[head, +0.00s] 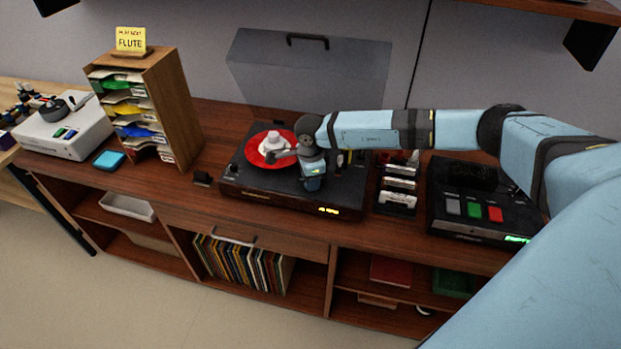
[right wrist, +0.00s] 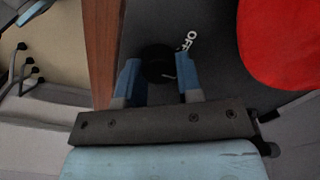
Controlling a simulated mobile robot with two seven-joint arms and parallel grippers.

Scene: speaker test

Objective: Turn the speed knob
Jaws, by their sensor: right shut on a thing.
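The turntable (head: 300,200) is a dark box with a red record (head: 256,158) and a white piece (head: 270,141) at the record's middle. My right gripper (head: 313,186) points down over the front part of its top. In the right wrist view, the blue fingers of this gripper (right wrist: 158,80) are shut on a round black knob (right wrist: 157,60), one on each side. The white word OFF is printed beside the knob. In the head view the gripper hides the knob. My left gripper is not in view.
A clear lid (head: 305,75) stands up behind. A wooden sorter (head: 170,105) is at the left. Records (head: 240,265) fill a shelf below.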

